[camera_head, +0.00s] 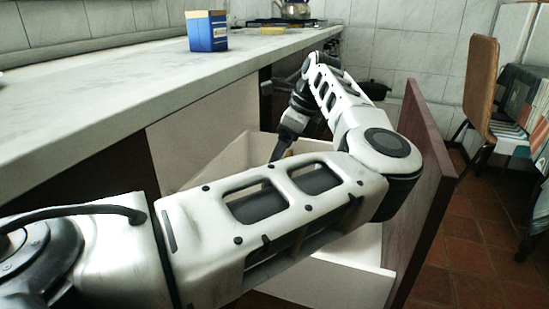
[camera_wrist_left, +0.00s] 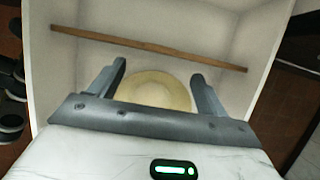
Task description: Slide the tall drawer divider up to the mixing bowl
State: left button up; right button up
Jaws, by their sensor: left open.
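The divider (camera_wrist_left: 150,48), a long thin wooden strip, spans the white drawer from wall to wall in the left wrist view, slightly slanted. The mixing bowl (camera_wrist_left: 155,90), round and cream-yellow, lies on the near side of it, with a small gap between them in the picture. My left gripper (camera_wrist_left: 160,70) is open and empty, pointing down into the drawer; its fingertips appear over the bowl's side, just short of the strip. In the head view my left gripper (camera_head: 281,152) is small, and my arm hides bowl and divider. My right gripper is not in view.
The open drawer has white walls (camera_head: 215,165) and a dark red-brown front panel (camera_head: 425,170). A marble counter (camera_head: 100,95) runs above it, carrying a blue box (camera_head: 207,33) and a kettle (camera_head: 295,9). A chair (camera_head: 481,75) stands at right on tiled floor.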

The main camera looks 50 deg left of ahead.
pick_arm(q)
jog(key=p+v, duration=0.1)
jog(key=v, duration=0.6)
jog(key=shift+p, duration=0.35)
